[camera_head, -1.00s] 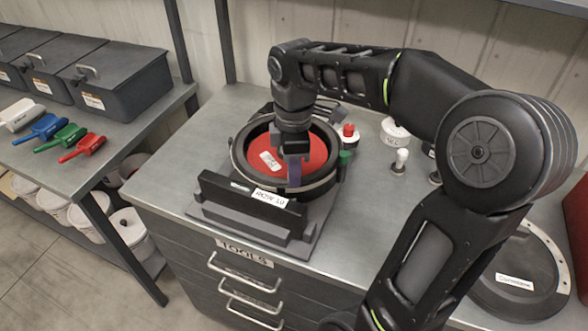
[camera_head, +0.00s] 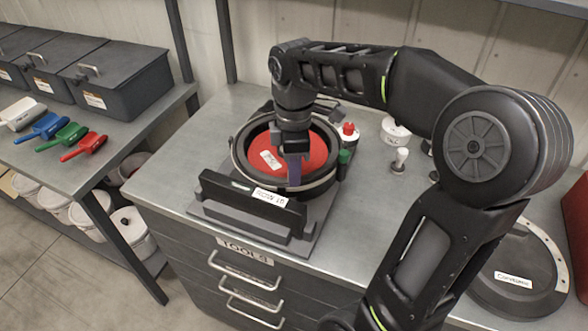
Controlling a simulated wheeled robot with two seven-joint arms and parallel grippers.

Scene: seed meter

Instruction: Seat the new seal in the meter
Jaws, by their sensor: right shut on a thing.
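The meter (camera_head: 240,182) is a dark round housing on a grey base on the steel cabinet top, with a labelled dark bar across its front. A red disc with a white label (camera_head: 270,160) lies inside its ring; I cannot tell whether this is the seal. My right gripper (camera_head: 294,178) points down over the right part of the red disc. It is shut on a small purple piece (camera_head: 294,174), which hangs at the front right inner side of the ring. Whether the piece touches the disc or ring cannot be told. My left gripper is not in view.
A dark round plate (camera_head: 515,270) lies at the cabinet's right. Coloured scoops (camera_head: 62,138) and lidded bins (camera_head: 120,82) are on the left table.

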